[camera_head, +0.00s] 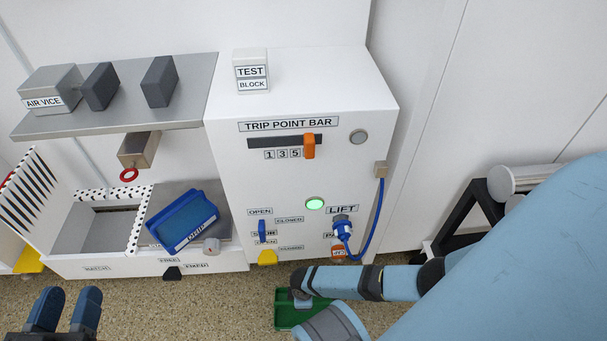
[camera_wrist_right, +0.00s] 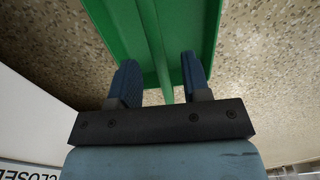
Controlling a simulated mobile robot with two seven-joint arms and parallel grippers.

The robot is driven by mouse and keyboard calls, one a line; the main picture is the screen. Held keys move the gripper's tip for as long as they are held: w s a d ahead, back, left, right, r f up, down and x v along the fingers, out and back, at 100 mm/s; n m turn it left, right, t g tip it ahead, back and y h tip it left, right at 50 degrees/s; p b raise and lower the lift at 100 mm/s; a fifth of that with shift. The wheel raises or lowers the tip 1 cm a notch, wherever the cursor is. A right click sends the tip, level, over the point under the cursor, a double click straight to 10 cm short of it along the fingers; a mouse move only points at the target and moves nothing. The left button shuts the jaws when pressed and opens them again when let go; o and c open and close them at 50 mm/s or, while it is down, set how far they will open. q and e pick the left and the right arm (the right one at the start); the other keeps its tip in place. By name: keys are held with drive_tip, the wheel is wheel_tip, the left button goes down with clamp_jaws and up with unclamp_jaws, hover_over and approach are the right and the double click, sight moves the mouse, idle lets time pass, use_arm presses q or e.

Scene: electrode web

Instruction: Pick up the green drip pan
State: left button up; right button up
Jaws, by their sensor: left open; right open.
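The green drip pan (camera_head: 284,314) lies on the speckled floor in front of the white cabinet, partly hidden behind my right arm. In the right wrist view the pan (camera_wrist_right: 150,25) fills the top middle, and part of it shows between the fingers. My right gripper (camera_wrist_right: 159,62) is open at the pan, with its two blue fingers apart. I cannot tell whether they touch the pan. In the head view the right fingers are not clear behind the arm. My left gripper (camera_head: 67,308) is open and empty at the bottom left, far from the pan.
A blue bin (camera_head: 183,220) sits on the left bench. A black stand (camera_head: 462,215) is at the right. Floor between the grippers is clear.

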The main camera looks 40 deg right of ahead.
wheel_tip(320, 180, down, 2)
drive_tip(key=shift+b, duration=0.4)
drive_tip(key=shift+f, duration=0.45)
use_arm(q)
drive_tip(key=shift+w+a+r+m+t, duration=0.15)
drive_tip(key=shift+w+a+m+t, duration=0.25)
drive_tip(key=shift+m, duration=0.3)
use_arm(e)
clamp_jaws()
use_arm(q)
drive_tip(key=shift+d, duration=0.15)
use_arm(e)
drive_tip(key=shift+r, duration=0.1)
use_arm(q)
drive_tip(key=shift+r, duration=0.1)
use_arm(e)
drive_tip(key=shift+r, duration=0.1)
